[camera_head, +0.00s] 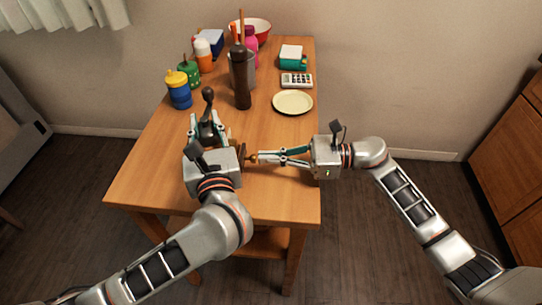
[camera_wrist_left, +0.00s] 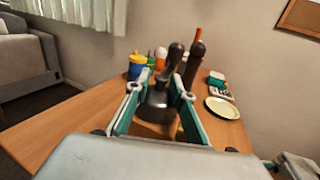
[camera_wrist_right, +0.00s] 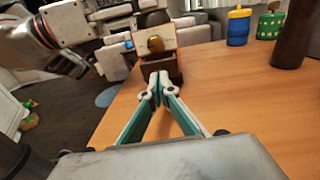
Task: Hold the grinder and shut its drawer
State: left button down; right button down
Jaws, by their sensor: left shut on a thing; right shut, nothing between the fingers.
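The grinder stands near the front of the wooden table, its dark crank knob (camera_head: 208,95) pointing up. In the left wrist view its dark metal top (camera_wrist_left: 157,105) sits between the fingers of my left gripper (camera_wrist_left: 160,88), which is shut on it. My left wrist hides most of its body in the head view. The dark brown drawer (camera_wrist_right: 164,69) sticks out toward my right gripper. My right gripper (camera_wrist_right: 157,82) is shut and empty, its tips at the drawer's front; I cannot tell whether they touch.
Behind stand a blue jar with a yellow lid (camera_head: 178,90), a green jar (camera_head: 188,72), a dark brown mill (camera_head: 242,80), a cream plate (camera_head: 293,102) and a calculator (camera_head: 296,80). The table's front right is clear.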

aim_at(254, 156)
pick_arm(q)
jog(key=shift+f, duration=0.45)
pick_arm(e)
jog(key=shift+w+a, duration=0.15)
jog(key=shift+a, duration=0.8)
jog(key=shift+w+a, duration=0.15)
jog(key=shift+a, duration=0.8)
pick_arm(q)
jog(key=shift+d, duration=0.1)
pick_arm(e)
jog(key=d, duration=0.9)
jog(key=s+d, duration=0.1)
jog(key=d, duration=0.4)
jog(key=shift+s+r, duration=0.1)
jog(key=shift+r, duration=0.25)
pick_arm(q)
jog(key=c, duration=1.7)
grip_release()
jog(key=shift+r, duration=0.15)
jog(key=shift+r, duration=0.1)
